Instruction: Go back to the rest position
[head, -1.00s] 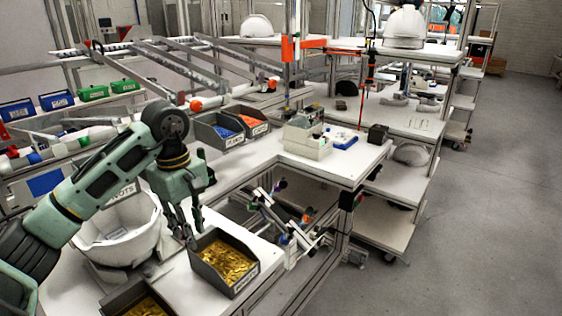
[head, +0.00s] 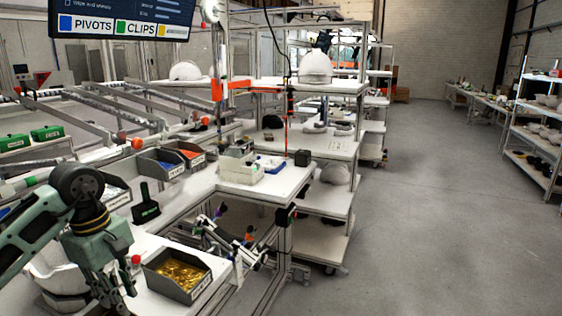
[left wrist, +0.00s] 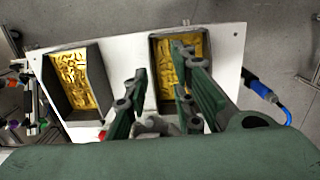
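My left gripper (head: 114,298) is low at the left of the head view, in front of a white helmet shell (head: 58,278) and left of a grey bin of gold parts (head: 165,289). In the left wrist view its two dark green fingers (left wrist: 160,62) are spread apart, with nothing visible between them. They point over the white work surface (left wrist: 122,55), between and partly over two grey bins of gold parts. The helmet shell is partly hidden by my arm and gripper. My right gripper is not in view.
Bins of blue and orange parts (head: 150,168) stand farther back on the bench. A black and green holder (head: 146,208) and a red-topped item (head: 136,262) are near my left arm. More white shells (head: 316,66) sit on shelves. The grey floor (head: 420,220) at the right is clear.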

